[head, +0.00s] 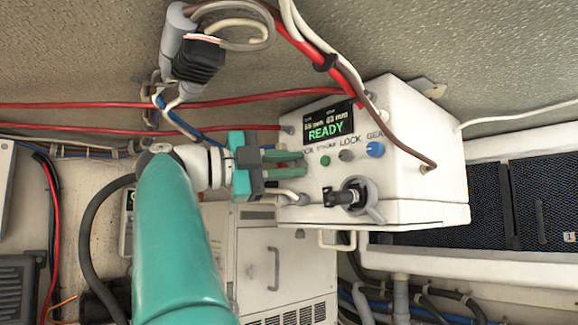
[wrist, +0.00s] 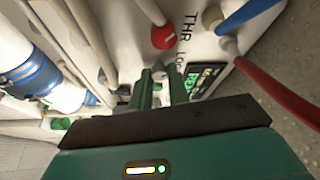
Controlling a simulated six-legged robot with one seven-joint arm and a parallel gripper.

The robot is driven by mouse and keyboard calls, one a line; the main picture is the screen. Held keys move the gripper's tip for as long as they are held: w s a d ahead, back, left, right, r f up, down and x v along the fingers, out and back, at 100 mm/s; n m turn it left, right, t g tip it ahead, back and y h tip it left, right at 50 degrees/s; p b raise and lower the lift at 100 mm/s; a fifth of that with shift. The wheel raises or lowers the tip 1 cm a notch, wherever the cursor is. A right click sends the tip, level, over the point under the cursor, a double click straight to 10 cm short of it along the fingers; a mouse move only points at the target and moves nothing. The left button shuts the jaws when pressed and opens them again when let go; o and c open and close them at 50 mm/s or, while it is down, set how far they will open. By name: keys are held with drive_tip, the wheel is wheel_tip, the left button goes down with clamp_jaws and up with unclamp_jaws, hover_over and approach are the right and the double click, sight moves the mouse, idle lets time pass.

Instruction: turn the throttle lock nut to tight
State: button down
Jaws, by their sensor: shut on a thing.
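The white control box (head: 400,195) hangs on the wall in the head view. Its dark screen (head: 328,122) reads READY. My gripper (head: 303,163) reaches in from the left, its green fingers at the box face just below the screen. In the wrist view its fingers (wrist: 163,88) are closed around a small grey nut (wrist: 158,71), beside lettering that reads THR and LOC. The head view hides this nut behind the fingers. Its turn angle cannot be told.
A red knob (wrist: 163,37) is close by in the wrist view. Hoses and cables run around the box.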

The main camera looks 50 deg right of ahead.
drive_tip(key=m+y, duration=0.1)
drive_tip(key=m, duration=0.1)
drive_tip(key=shift+r+m, duration=0.15)
drive_tip(key=shift+m, duration=0.25)
drive_tip(key=shift+w+a+r+m+t, duration=0.2)
drive_tip(key=shift+w+a+m+t, duration=0.1)
drive_tip(key=shift+m, duration=0.3)
drive_tip(key=shift+s+y, duration=0.25)
drive_tip(key=shift+y, duration=0.05)
drive_tip(key=shift+s+d+f+m, duration=0.15)
drive_tip(key=shift+s+d+m, duration=0.05)
drive_tip(key=shift+m, duration=0.1)
drive_tip(key=c, duration=1.6)
unclamp_jaws()
drive_tip(key=shift+c, duration=0.2)
drive_tip(key=o, duration=0.3)
drive_tip(key=shift+s+d, duration=0.15)
drive_tip(key=shift+s, duration=0.05)
drive_tip(key=shift+w, duration=0.35)
drive_tip(key=shift+s, duration=0.15)
